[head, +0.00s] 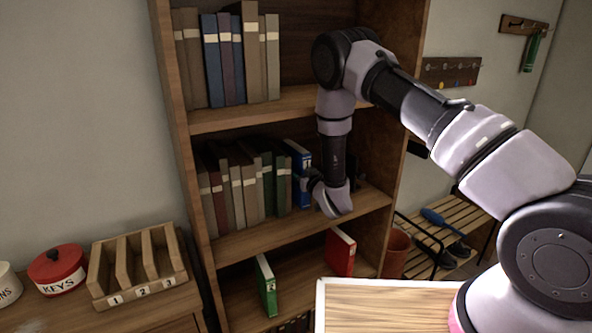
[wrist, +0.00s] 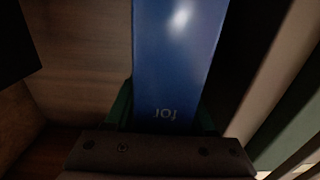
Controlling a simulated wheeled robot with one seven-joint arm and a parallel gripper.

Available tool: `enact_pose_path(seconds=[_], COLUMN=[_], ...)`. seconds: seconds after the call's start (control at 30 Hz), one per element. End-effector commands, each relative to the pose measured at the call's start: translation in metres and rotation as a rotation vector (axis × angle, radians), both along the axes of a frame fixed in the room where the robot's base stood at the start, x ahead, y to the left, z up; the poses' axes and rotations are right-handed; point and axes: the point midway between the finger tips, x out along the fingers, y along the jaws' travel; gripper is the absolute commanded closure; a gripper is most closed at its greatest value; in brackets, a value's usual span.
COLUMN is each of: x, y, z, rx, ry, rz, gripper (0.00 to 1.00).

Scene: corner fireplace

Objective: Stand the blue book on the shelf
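The blue book (head: 301,162) is on the middle shelf (head: 290,233), upright or nearly so, at the right end of a row of books. My gripper (head: 308,183) reaches into the shelf and meets the book's spine. In the wrist view the blue spine (wrist: 178,60) lies between my green finger pads, one close against each side, so my gripper (wrist: 165,112) looks shut on the book. The book's lower part is partly hidden by my gripper, and whether its bottom rests on the shelf is hard to tell.
Several books (head: 235,185) fill the shelf left of the blue book; the shelf to its right is mostly clear. A green book (head: 266,286) and a red book (head: 341,252) stand on the lower shelf. A wooden tabletop (head: 385,308) is in front.

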Motion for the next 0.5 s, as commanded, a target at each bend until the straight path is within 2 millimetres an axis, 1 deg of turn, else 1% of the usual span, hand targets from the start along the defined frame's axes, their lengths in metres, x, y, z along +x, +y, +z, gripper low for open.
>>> enact_pose_path(seconds=[0.13, 0.23, 0.5], x=[-0.002, -0.012, -0.060], y=[-0.001, -0.010, -0.042], z=[0.003, 0.003, 0.002], rx=[0.000, 0.000, 0.001], ry=[0.001, 0.002, 0.004], rz=[0.000, -0.003, -0.003], gripper=[0.45, 0.45, 0.45])
